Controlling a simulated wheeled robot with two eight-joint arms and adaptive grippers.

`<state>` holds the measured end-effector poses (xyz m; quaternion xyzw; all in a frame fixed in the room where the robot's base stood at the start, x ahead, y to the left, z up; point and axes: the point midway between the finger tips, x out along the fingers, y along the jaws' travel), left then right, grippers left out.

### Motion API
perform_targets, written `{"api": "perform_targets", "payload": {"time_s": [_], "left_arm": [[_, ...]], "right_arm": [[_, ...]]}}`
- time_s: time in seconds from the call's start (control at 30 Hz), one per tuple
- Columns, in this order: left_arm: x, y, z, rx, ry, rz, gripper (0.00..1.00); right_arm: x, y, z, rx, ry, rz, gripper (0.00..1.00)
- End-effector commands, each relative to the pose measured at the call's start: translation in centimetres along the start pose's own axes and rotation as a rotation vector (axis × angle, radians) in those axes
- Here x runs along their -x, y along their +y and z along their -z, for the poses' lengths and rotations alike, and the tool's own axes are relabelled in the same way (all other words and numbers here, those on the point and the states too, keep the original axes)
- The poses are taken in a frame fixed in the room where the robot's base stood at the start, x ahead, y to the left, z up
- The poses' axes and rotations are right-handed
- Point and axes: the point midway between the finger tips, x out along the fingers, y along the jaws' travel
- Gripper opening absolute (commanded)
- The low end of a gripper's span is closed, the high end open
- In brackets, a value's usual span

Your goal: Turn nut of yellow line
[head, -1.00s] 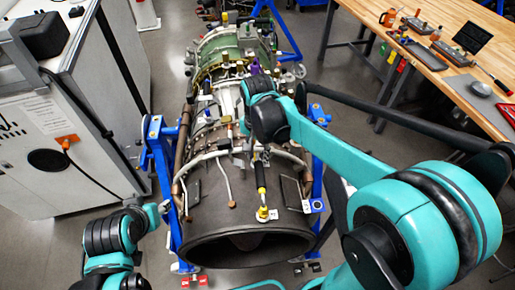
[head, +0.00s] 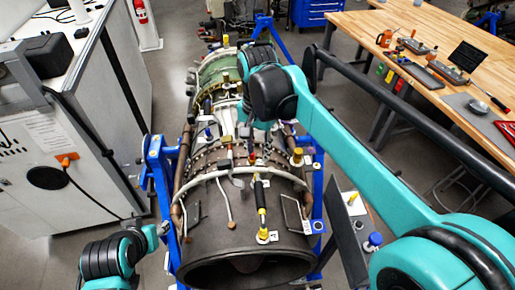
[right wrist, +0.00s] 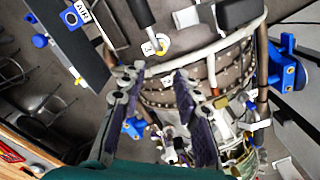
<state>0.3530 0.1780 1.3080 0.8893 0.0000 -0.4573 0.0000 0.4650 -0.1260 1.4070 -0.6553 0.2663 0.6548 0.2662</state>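The yellow line (head: 260,203) has a black sleeve and runs down the front of the dark turbine casing. Its yellow nut (head: 263,236) sits at the lower end, by a small white label. In the right wrist view the yellow nut (right wrist: 161,49) shows just beyond the fingertips, with the sleeve above it. My right gripper (right wrist: 160,75) is open, its two fingers apart with nothing between them. In the head view its fingers are largely hidden by my right wrist, above the casing. Part of my left arm shows at lower left; its finger state is unclear.
The turbine (head: 205,215) rests in a blue stand (head: 160,180). A dark panel (head: 345,235) with a blue knob (head: 373,241) stands to its right. A wooden workbench (head: 350,30) with tools is at upper right, a white cabinet (head: 60,140) at left.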

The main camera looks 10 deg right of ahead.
Motion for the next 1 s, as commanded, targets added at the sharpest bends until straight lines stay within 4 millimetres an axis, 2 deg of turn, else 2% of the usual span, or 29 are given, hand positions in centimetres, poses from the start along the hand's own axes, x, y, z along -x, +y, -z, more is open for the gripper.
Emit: {"api": "perform_targets", "payload": {"time_s": [0.17,0.5,0.6,0.77,1.0], "left_arm": [[0.7,0.0,0.5,0.0,0.0,0.0,0.44],[4.2,0.0,3.0,0.0,0.0,0.0,0.44],[4.7,0.0,3.3,0.0,0.0,0.0,0.44],[4.8,0.0,3.4,0.0,0.0,0.0,0.44],[4.9,0.0,3.5,0.0,0.0,0.0,0.44]], "right_arm": [[-0.2,-0.1,0.0,0.093,0.0,0.0,0.44],[-3.0,0.3,-0.5,0.844,0.0,0.0,0.44],[-3.7,0.5,-0.7,0.98,-0.001,0.0,0.44],[-5.0,0.6,-0.7,1.052,-0.001,0.0,0.44],[-8.9,0.5,-0.7,1.05,-0.001,0.0,0.44]]}}
